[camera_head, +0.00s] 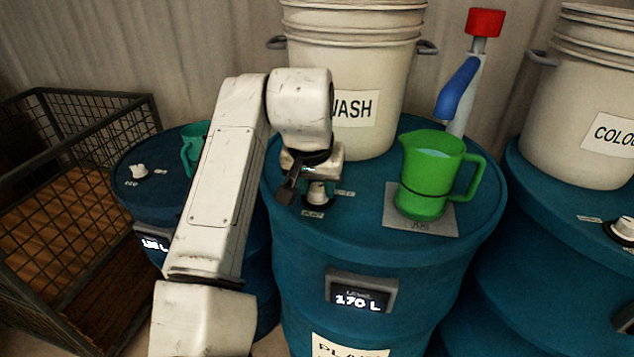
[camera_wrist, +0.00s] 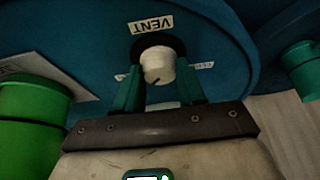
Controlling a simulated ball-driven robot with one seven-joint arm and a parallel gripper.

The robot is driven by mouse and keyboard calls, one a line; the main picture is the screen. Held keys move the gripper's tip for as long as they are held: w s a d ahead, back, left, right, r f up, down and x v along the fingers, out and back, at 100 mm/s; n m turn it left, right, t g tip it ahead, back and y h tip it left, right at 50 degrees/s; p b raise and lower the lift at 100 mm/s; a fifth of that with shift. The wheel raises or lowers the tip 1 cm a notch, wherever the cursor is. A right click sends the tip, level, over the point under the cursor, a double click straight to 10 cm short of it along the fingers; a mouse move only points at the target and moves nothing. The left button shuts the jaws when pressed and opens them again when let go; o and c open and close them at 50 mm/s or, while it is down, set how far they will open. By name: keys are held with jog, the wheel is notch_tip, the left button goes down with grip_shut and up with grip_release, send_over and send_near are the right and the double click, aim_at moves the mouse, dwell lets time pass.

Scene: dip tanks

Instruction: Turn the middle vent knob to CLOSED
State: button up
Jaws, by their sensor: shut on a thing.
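The middle vent knob (camera_head: 317,194) is white and stands on a dark round base on top of the middle blue drum (camera_head: 290,235). My gripper (camera_head: 308,178) is over it from above. In the wrist view the knob (camera_wrist: 158,64) sits between my two green fingers (camera_wrist: 158,80), and they are shut on it. A dark pointer line shows on the knob's side, toward the gripper. A VENT label (camera_wrist: 151,24) appears upside down beyond the knob. Small labels lie on its left and right; the right one (camera_wrist: 203,66) is partly readable at best. The knob's exact setting is unclear.
A green jug (camera_head: 424,190) stands on a grey pad (camera_head: 440,218) right of the knob. A white WASH bucket (camera_head: 355,60) is behind, beside a blue-handled pump (camera_head: 458,88) with a red top. Neighbouring drums carry other knobs (camera_head: 138,171). A wire cage (camera_head: 75,140) stands left.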

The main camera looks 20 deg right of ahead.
jog(key=shift+r, duration=0.1)
jog(key=n+p, duration=0.2)
jog(key=n+y+p, duration=0.1)
jog(key=n+p, duration=0.1)
jog(key=shift+s+d+r+t+p, duration=0.1)
jog(key=shift+d+r+t+p, duration=0.1)
jog(key=shift+t+p, duration=0.15)
jog(key=n+y+p, duration=0.1)
jog(key=n+p, duration=0.1)
jog(key=p, duration=0.1)
jog(key=n+y+p, duration=0.1)
jog(key=n+p, duration=0.2)
jog(key=shift+d+n+y, duration=0.15)
jog(key=shift+n+y, duration=0.15)
jog(key=n+p, duration=0.2)
jog(key=n+y+p, duration=0.1)
jog(key=n+p, duration=0.1)
jog(key=p, duration=0.1)
jog(key=shift+d+y, duration=0.1)
jog(key=shift+y, duration=0.2)
jog(key=shift+w+f+n+g+y+p, duration=0.15)
jog(key=shift+n+g+y+p, duration=0.2)
jog(key=shift+n+p, duration=0.5)
jog(key=shift+w+f+n+g+y+p, duration=0.15)
jog(key=shift+n+g+p, duration=0.25)
jog(key=shift+n, duration=0.75)
jog(key=shift+s, duration=0.1)
jog(key=o, duration=1.1)
jog(key=shift+c, duration=0.2)
